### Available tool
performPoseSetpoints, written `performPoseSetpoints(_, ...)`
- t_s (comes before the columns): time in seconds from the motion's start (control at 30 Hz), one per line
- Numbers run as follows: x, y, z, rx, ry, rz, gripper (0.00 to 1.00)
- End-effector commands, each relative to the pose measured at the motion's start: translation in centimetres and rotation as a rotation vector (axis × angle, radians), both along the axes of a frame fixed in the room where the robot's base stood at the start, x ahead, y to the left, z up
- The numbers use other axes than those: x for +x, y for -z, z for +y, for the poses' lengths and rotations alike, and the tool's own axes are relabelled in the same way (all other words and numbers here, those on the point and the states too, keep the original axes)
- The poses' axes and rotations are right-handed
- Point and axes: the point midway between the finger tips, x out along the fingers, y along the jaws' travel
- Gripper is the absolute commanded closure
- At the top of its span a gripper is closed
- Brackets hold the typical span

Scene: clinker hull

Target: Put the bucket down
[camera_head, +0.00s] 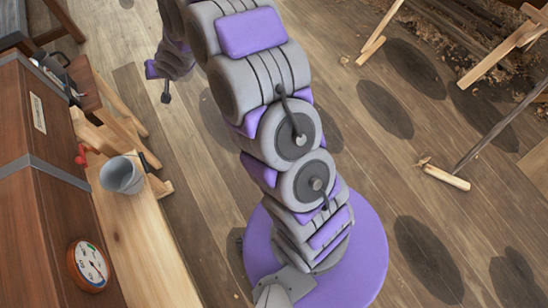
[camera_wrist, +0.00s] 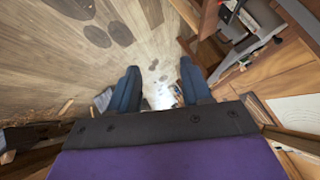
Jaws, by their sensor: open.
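A light grey bucket (camera_head: 122,176) stands upright on a pale wooden bench (camera_head: 150,245) at the left of the head view. Its inside looks empty, and a dark handle shows at its right side. My gripper (camera_wrist: 160,88) shows in the wrist view with its two dark blue fingers spread apart. Nothing is held between them; plank floor and a bright patch lie beyond. In the head view my arm reaches up and away, right of the bucket, and the gripper itself cannot be made out. I cannot make out the bucket in the wrist view.
Wooden supports (camera_head: 372,50) and a pole (camera_head: 500,125) stand at the right. Shavings lie top right. The plank floor between is mostly clear.

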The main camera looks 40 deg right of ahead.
Motion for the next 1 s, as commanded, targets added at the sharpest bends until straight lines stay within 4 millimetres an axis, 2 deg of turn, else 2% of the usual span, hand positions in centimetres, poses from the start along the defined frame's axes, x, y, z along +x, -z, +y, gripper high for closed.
performPoseSetpoints(0.03,-1.2,-1.6,-0.8,-0.037,0.001,0.018,0.52)
performPoseSetpoints(0.1,-3.2,-3.0,-1.9,-0.091,-0.002,0.061,0.52)
performPoseSetpoints(0.27,-8.6,-6.2,-4.3,-0.198,-0.011,0.166,0.52)
performPoseSetpoints(0.47,-16.7,-9.5,-7.0,-0.307,-0.042,0.315,0.52)
performPoseSetpoints(0.73,-29.4,-13.0,-9.3,-0.389,-0.110,0.532,0.52)
performPoseSetpoints(0.9,-38.2,-14.4,-9.8,-0.397,-0.172,0.675,0.52)
performPoseSetpoints(1.0,-42.8,-15.1,-9.7,-0.387,-0.213,0.746,0.52)
